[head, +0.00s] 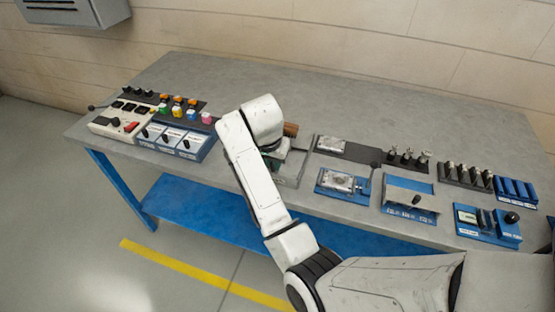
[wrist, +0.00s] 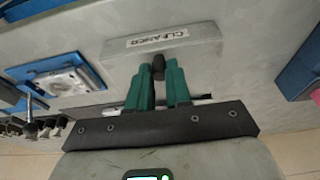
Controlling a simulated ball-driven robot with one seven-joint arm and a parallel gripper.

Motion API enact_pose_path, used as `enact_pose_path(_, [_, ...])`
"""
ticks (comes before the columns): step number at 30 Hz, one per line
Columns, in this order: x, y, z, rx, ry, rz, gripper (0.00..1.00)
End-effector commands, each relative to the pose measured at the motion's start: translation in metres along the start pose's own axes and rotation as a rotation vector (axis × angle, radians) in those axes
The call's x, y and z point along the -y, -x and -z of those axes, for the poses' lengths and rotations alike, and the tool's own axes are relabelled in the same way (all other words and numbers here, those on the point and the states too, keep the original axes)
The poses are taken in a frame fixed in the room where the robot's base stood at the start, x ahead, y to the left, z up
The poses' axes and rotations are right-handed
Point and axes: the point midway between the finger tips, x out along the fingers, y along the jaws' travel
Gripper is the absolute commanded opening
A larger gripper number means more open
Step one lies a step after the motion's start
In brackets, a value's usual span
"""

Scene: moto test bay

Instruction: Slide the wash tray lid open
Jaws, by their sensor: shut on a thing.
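The wash tray (head: 297,168) is a grey, low box on the bench, right of my forearm in the head view and partly covered by it. In the wrist view a grey panel with a CLEANER label (wrist: 157,38) fills the upper middle; I cannot tell if it is the lid or the tray's body. A small dark knob (wrist: 158,61) stands at its middle. My gripper (wrist: 158,72) has green fingers closed on this knob from both sides. In the head view only a bit of green shows below my wrist, and the grip is hidden.
Right of the tray are a blue fixture with a metal part (head: 340,184), a blue slotted box (head: 410,198) and rows of small parts (head: 408,158). The back of the bench is clear.

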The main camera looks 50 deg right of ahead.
Motion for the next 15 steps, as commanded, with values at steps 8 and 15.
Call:
enact_pose_path(8, [0.001, -0.003, 0.013, -0.001, -0.001, 0.002, 0.02])
enact_pose_path(15, [0.001, -0.007, 0.027, 0.0, 0.0, 0.001, 0.02])
